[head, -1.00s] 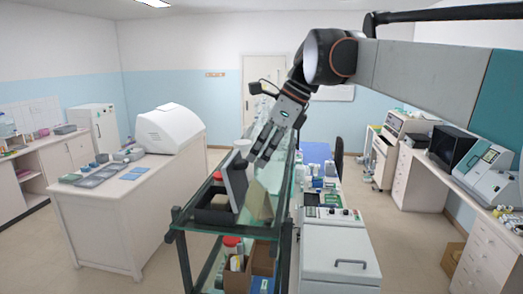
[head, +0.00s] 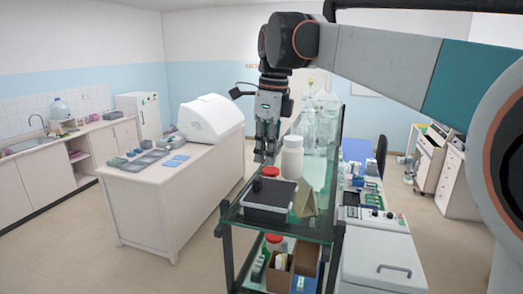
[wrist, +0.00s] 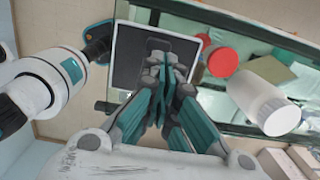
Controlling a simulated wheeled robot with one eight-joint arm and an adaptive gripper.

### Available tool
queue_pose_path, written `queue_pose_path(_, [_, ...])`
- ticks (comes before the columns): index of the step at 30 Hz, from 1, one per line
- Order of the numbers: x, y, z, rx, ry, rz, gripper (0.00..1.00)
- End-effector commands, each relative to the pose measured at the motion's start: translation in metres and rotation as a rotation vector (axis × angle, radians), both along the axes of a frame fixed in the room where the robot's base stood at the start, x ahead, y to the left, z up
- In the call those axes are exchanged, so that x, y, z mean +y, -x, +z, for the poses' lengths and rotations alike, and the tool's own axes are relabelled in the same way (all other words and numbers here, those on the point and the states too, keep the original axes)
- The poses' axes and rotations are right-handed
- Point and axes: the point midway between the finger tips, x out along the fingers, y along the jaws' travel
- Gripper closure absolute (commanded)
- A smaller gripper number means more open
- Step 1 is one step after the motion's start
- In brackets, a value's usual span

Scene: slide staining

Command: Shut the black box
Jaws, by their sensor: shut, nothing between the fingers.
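The black box (head: 270,195) sits on the glass shelf near its front end. Its dark lid lies flat over it, with a pale rim showing around the edge; no gap is visible from here. In the wrist view the box (wrist: 128,62) shows as a dark panel with a light border, partly hidden behind the fingers. My gripper (head: 265,155) points down above and behind the box in the head view, apart from it as far as I can tell. Its fingers (wrist: 164,52) are together and hold nothing.
A white bottle (head: 292,157) and a red-capped container (head: 270,171) stand just behind the box. A beige wedge-shaped piece (head: 305,198) is to its right. Clear glassware (head: 318,125) stands farther back on the glass shelf (head: 310,228).

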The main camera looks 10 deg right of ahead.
Motion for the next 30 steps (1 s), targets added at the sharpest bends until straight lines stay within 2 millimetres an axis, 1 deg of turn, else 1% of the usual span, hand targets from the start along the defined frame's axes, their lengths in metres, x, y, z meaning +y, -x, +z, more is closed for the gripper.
queue_pose_path(4, [0.012, -0.006, -0.011, -0.001, -0.001, 0.002, 1.0])
queue_pose_path(12, [0.024, -0.014, -0.024, -0.001, -0.002, 0.001, 1.0])
queue_pose_path(20, [0.029, -0.017, -0.031, -0.001, -0.002, 0.0, 1.0])
queue_pose_path(30, [0.029, -0.017, -0.032, 0.0, -0.002, 0.0, 1.0])
